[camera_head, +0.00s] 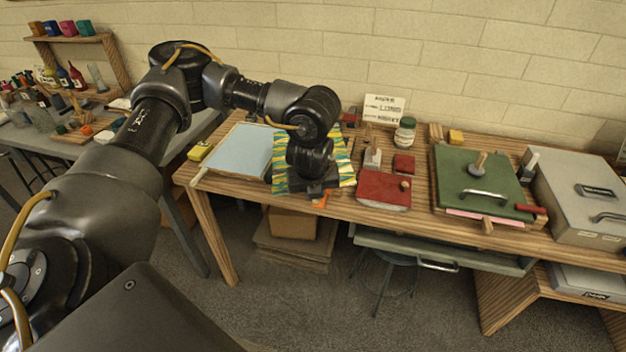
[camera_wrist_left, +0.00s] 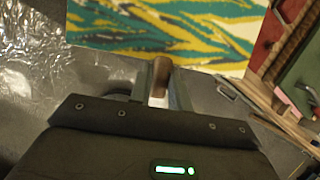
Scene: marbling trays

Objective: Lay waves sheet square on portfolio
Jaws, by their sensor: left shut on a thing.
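The waves sheet (camera_head: 281,180), patterned in yellow, teal and white, is at the left part of the wooden table, partly hidden behind my left arm. In the left wrist view the sheet (camera_wrist_left: 170,28) spans the top, just beyond the fingers. My left gripper (camera_head: 319,194) is at the sheet's near edge; in the left wrist view its fingers (camera_wrist_left: 160,88) are shut around a small brown piece at that edge. I cannot tell surely which thing is the portfolio; a green board with a handle (camera_head: 455,170) lies to the right, pink showing under its front edge. My right gripper is not in view.
A pale blue panel (camera_head: 232,152) lies left of the sheet. A red board (camera_head: 375,189), a smaller red block (camera_head: 404,165) and a green-lidded jar (camera_head: 405,134) stand to the right. A grey case (camera_head: 570,190) is at the far right. Bottles crowd the left table.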

